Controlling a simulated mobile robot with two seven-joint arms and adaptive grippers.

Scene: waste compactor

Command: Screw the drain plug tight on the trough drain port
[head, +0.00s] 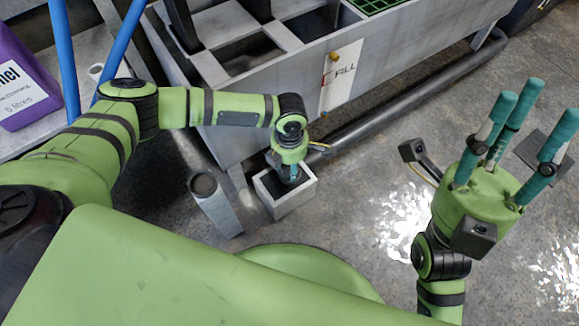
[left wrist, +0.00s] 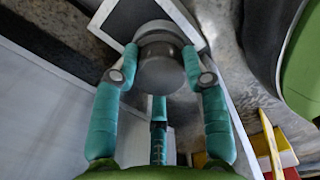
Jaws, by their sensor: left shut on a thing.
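The drain plug (left wrist: 163,72) is a grey round piece in the left wrist view, between the teal fingers of my left gripper (left wrist: 160,60). The fingers are shut on its sides. In the head view, my left gripper (head: 289,172) points down over a small white open box (head: 291,206), beside the grey trough (head: 230,140). The plug and fingertips are hidden there by my arm. I cannot make out the drain port or how far the plug is seated. My right gripper (head: 510,125) is open and empty, its fingers spread upward, away from the trough.
A grey tube-like container (head: 217,204) stands left of the box. A purple jug (head: 22,80) and blue poles (head: 65,60) are at left.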

